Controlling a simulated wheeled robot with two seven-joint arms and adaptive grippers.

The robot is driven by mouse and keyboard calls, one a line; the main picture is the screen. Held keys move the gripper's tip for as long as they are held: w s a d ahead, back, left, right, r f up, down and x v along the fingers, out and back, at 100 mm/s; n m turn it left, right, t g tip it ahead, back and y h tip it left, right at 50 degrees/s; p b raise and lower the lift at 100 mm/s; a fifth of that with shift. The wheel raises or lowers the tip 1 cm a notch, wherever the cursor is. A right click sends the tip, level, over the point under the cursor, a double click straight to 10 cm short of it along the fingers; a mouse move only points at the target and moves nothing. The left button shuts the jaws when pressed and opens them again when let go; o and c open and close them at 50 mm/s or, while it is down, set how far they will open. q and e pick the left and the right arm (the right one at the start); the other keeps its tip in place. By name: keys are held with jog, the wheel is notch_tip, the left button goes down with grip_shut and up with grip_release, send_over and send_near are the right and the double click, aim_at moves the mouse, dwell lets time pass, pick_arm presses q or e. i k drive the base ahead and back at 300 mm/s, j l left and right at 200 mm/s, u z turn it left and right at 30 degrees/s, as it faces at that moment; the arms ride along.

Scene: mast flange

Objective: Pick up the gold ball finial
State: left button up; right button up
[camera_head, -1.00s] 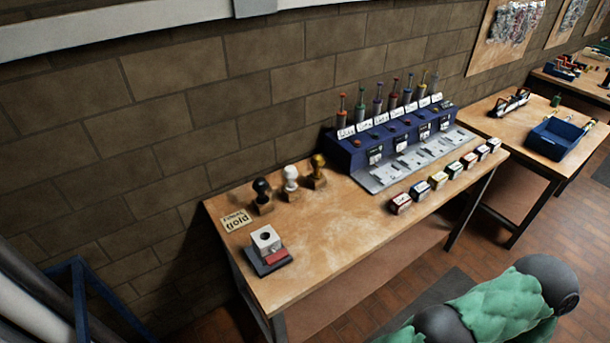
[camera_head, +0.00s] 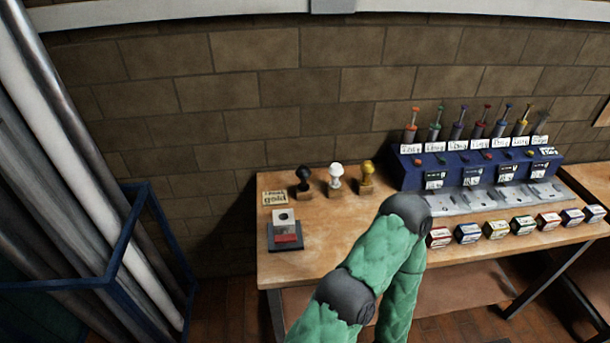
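The gold ball finial (camera_head: 367,169) stands upright on a small wooden block at the back of the workbench (camera_head: 330,239), near the wall. To its left stand a white finial (camera_head: 336,172) and a black finial (camera_head: 303,176), each on its own block. A card reading "gold" (camera_head: 275,198) lies at the bench's back left corner. My arm in its green padded sleeve reaches up from the bottom middle, in front of the bench. Neither gripper shows in the frame.
A white block with a round hole (camera_head: 285,216) sits on a dark base at the bench's left. A blue rack (camera_head: 475,165) with several coloured plungers fills the right, with small boxes (camera_head: 495,228) before it. A blue frame (camera_head: 150,245) holding pipes stands at far left.

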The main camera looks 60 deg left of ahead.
aim_at(367, 168)
jog(key=i+u, duration=0.1)
jog(key=u, duration=0.35)
jog(key=i+l+u, duration=0.1)
jog(key=u, duration=0.3)
jog(key=i+l+u, duration=0.1)
jog(key=u, duration=0.35)
jog(key=l+u, duration=0.2)
jog(key=u, duration=0.25)
jog(key=l+u, duration=0.2)
jog(key=u, duration=0.25)
jog(key=i, duration=0.05)
